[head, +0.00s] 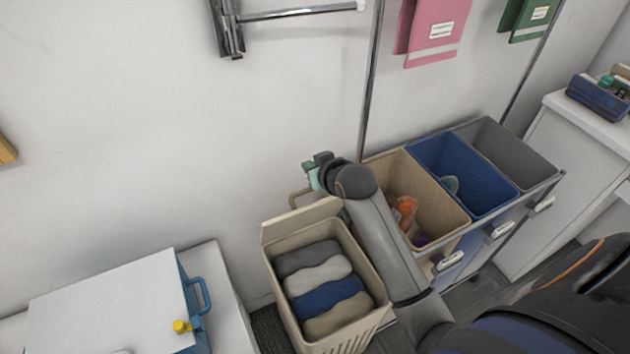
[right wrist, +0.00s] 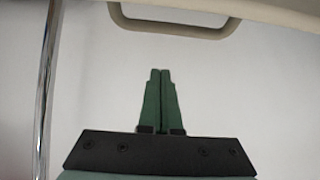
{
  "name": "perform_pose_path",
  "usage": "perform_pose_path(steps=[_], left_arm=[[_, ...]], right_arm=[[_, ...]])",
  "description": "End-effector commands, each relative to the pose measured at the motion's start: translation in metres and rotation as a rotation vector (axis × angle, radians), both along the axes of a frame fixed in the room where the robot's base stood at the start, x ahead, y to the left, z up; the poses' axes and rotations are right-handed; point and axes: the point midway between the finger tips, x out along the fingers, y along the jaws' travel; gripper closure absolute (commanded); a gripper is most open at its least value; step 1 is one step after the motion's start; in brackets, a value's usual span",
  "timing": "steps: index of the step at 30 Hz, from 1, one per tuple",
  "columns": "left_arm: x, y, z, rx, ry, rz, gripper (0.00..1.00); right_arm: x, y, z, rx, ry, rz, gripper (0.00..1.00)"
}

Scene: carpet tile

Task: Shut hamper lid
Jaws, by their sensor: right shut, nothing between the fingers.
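The beige hamper (head: 345,270) stands open at lower centre in the head view, with folded grey, blue and tan cloths inside. Its lid (head: 300,220) is raised at the back, by the wall. A beige loop handle (right wrist: 175,30) sticks out from the lid's edge at the top of the right wrist view. My right gripper (head: 314,176) is behind and above the lid, partly hidden by its own wrist. Its green fingers (right wrist: 160,75) are shut and empty, pointing toward the handle with a gap between. My left gripper is not in view.
A cart with tan (head: 455,212), blue (head: 465,170) and grey (head: 515,150) bins stands right of the hamper. A white cabinet (head: 590,135) is farther right. A white-topped blue box (head: 110,305) is at left. A chrome pole (head: 370,80) rises near my right arm.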

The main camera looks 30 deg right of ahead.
Motion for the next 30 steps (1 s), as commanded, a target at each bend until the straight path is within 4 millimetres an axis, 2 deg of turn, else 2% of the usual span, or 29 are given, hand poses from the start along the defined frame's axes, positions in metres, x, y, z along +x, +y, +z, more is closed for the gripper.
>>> perform_pose_path(steps=[2,6,12,30], left_arm=[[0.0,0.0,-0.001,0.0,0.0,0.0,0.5],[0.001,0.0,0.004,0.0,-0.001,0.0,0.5],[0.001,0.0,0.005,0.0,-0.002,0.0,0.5],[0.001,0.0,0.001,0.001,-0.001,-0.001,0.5]], right_arm=[[0.011,0.0,-0.008,0.0,0.001,0.0,1.0],[-0.009,0.001,-0.02,-0.001,0.004,0.001,1.0],[-0.021,0.001,-0.029,0.0,0.002,0.001,1.0],[-0.021,0.001,-0.032,-0.001,-0.009,0.001,1.0]])
